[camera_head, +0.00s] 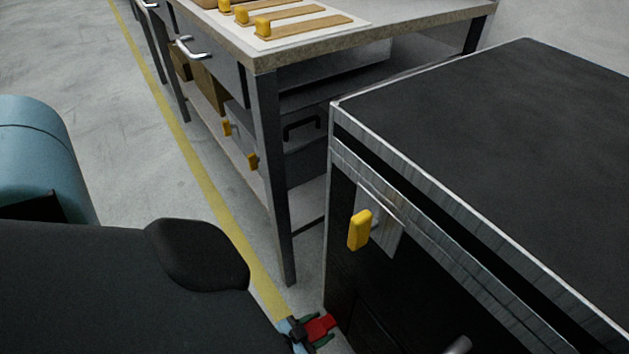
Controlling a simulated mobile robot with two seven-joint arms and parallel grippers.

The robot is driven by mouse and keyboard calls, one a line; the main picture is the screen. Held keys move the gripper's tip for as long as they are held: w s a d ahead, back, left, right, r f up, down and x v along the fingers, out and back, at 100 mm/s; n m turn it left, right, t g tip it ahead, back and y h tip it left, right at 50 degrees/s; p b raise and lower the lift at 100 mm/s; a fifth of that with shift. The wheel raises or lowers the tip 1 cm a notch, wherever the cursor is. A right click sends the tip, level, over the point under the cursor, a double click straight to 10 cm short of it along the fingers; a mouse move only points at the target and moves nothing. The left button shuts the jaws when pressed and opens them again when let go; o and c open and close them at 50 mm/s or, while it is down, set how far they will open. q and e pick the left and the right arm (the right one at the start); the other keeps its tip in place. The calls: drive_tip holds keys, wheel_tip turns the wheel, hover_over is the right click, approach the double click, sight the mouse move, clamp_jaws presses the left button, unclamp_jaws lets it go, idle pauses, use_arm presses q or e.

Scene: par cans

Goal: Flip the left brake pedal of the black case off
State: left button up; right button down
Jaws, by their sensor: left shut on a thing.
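The black case (500,110) with metal edges stands at the right. A red brake pedal (320,326) sticks out low at the case's near left corner, by the floor. My left gripper (312,332) is down at this pedal, its dark green-tinted fingers on either side of it, shut on it. The caster under the pedal is hidden, and I cannot tell the pedal's tilt clearly. My right gripper is not in view.
A yellow latch (360,230) sticks out from the case's side above my left gripper. A workbench (285,56) with yellow-knobbed wooden pieces stands behind. Open floor with a yellow line (190,150) lies between.

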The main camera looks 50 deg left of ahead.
use_arm(q)
drive_tip(key=shift+r+g+p, duration=0.3)
drive_tip(key=shift+r+p, duration=0.05)
drive_tip(key=shift+p, duration=0.15)
drive_tip(key=shift+f+g+p, duration=0.1)
drive_tip(key=shift+g+p, duration=0.2)
drive_tip(key=o, duration=1.4)
